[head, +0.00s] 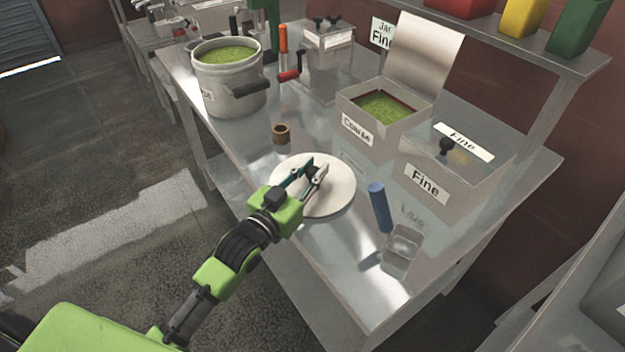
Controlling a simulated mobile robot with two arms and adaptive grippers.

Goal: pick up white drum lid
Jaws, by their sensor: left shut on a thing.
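The white drum lid (338,197) is a round pale disc at the front part of the metal table. My left gripper (314,172) is over the lid and shut on its dark knob in the middle, which the fingers partly hide. I cannot tell whether the lid rests on the table or is just above it. My right gripper is not in view.
A pot of green powder (214,84) stands at the back left of the table (375,292). An open Coarse box (357,131), a closed Fine box (425,183) and a blue-handled scoop (380,208) stand to the right.

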